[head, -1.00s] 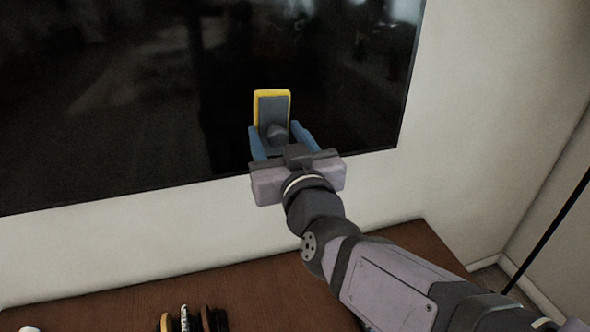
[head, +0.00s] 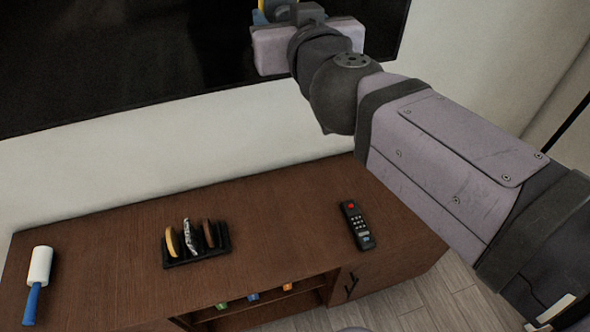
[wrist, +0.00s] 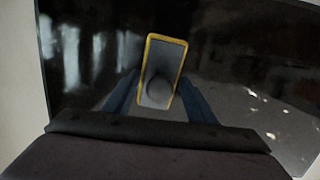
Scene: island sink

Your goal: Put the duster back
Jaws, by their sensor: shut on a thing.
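The duster, a grey pad with a yellow rim and a round grey knob, shows in the wrist view (wrist: 168,55). My gripper (wrist: 160,95) has its blue fingers shut on the knob side. Behind the duster is the dark TV screen; I cannot tell whether the duster touches it. In the head view my gripper (head: 278,14) is at the top edge, and only a bit of the duster's yellow rim (head: 262,5) shows.
A brown cabinet (head: 110,270) stands below the screen (head: 130,65). On it are a small black rack (head: 195,260) holding several upright flat items, a remote (head: 357,225) at right, and a blue-handled lint roller (head: 38,275) at left. Cabinet top between these is clear.

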